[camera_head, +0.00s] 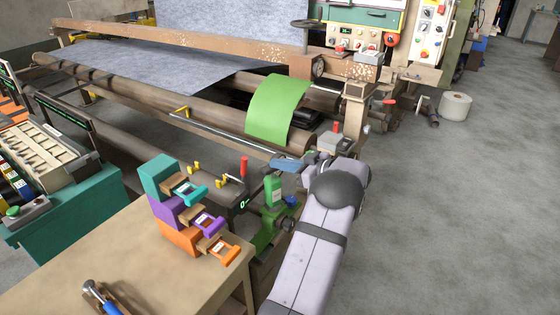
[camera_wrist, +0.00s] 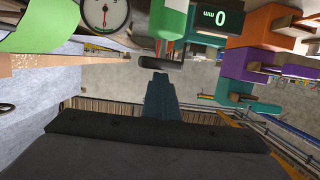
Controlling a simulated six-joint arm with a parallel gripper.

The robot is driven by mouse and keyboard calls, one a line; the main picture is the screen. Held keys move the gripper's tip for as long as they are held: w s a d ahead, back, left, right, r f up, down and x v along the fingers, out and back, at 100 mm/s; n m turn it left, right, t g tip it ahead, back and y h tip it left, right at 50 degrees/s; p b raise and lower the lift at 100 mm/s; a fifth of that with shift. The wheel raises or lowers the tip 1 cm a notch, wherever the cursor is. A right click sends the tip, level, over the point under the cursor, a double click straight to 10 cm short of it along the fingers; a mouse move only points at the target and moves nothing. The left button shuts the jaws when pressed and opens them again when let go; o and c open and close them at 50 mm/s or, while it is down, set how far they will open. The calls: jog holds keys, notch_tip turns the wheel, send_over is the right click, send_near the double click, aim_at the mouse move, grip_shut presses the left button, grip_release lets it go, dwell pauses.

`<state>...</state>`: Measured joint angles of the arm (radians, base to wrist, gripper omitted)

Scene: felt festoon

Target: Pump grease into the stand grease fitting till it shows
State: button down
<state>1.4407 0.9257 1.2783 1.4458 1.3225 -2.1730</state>
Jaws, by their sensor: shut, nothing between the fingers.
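My gripper (camera_head: 287,165) is shut and empty, above and right of a green stand (camera_head: 272,215) at the table's edge. In the wrist view my gripper's blue-grey fingers (camera_wrist: 162,80) are together and point at a short black bar (camera_wrist: 160,63). I cannot tell whether they touch it. A green cylinder (camera_head: 273,188) with a pale label stands on the green stand; a green body also shows at the top of the wrist view (camera_wrist: 168,20). I cannot make out the grease fitting or any grease.
A round gauge (camera_wrist: 105,14) and a display (camera_wrist: 221,19) reading 0 mm are close by. Rollers with green felt (camera_head: 277,108) lie behind.

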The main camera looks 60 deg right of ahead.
jog(key=shift+f, duration=0.1)
notch_tip(320, 180, down, 3)
jog(key=b, duration=0.5)
jog(key=shift+b, duration=0.35)
jog(key=shift+a, duration=0.1)
jog(key=s+r+b, duration=0.3)
jog(key=s+r, duration=0.4)
jog(key=s, duration=0.2)
jog(key=shift+s+r+b, duration=0.15)
jog(key=shift+s+b, duration=0.2)
dwell(1.3)
